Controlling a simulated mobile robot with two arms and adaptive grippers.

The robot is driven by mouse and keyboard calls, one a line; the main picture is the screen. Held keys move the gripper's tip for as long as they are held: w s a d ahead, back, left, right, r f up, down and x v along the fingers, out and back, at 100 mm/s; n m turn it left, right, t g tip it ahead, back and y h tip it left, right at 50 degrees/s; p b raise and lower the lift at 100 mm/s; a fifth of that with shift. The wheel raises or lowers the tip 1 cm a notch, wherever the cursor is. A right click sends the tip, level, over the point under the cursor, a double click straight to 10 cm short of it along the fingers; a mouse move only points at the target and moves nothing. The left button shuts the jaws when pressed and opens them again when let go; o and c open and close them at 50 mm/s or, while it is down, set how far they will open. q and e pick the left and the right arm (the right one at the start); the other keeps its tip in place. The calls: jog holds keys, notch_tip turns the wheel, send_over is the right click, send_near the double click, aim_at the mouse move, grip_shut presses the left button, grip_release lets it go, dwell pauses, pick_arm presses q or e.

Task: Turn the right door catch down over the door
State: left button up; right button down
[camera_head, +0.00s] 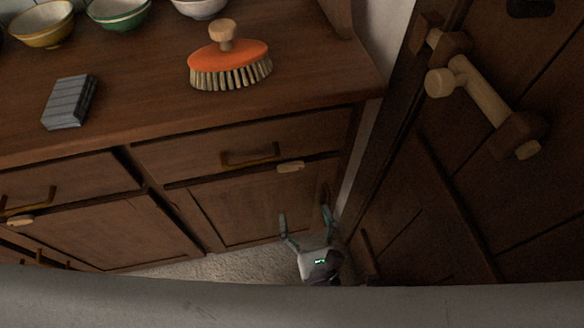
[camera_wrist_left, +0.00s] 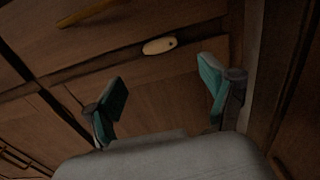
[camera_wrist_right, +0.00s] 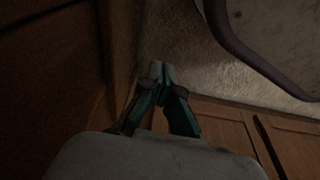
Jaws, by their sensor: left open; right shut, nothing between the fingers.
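The right door catch (camera_head: 290,166) is a small pale wooden tab below the right drawer, at the top edge of the right cabinet door (camera_head: 245,205). It lies nearly level. The left wrist view shows the catch (camera_wrist_left: 158,47) with a dark pivot spot near its right end. My left gripper (camera_head: 304,212) is open and empty, below the catch in front of the right door. In its wrist view the fingers (camera_wrist_left: 162,76) stand apart, with the catch beyond and between them. My right gripper (camera_wrist_right: 162,68) is shut and empty in its wrist view; the head view does not show it.
Another pale catch (camera_head: 19,220) sits above the left door. An orange brush (camera_head: 228,62), a grey block (camera_head: 68,101) and bowls (camera_head: 120,12) stand on the counter. A large wooden door with a latch (camera_head: 480,90) stands close at right. A dark curved bar (camera_wrist_right: 235,45) is near my right gripper.

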aim_at(292, 170)
pick_arm(q)
jog(key=x, duration=0.9)
jog(key=shift+w+a+b, duration=0.15)
jog(key=shift+w+b, duration=0.2)
jog(key=shift+w, duration=0.05)
jog(key=shift+w+a, duration=0.1)
jog(key=shift+w, duration=0.4)
pick_arm(e)
jog(key=r, duration=0.1)
jog(key=w, duration=0.1)
jog(key=r, duration=0.1)
jog(key=shift+w+a+r, duration=0.15)
jog(key=shift+w+r, duration=0.1)
jog(key=shift+r, duration=0.1)
pick_arm(q)
jog(key=c, duration=1.2)
jog(key=shift+o, duration=0.2)
pick_arm(e)
jog(key=shift+f, duration=0.1)
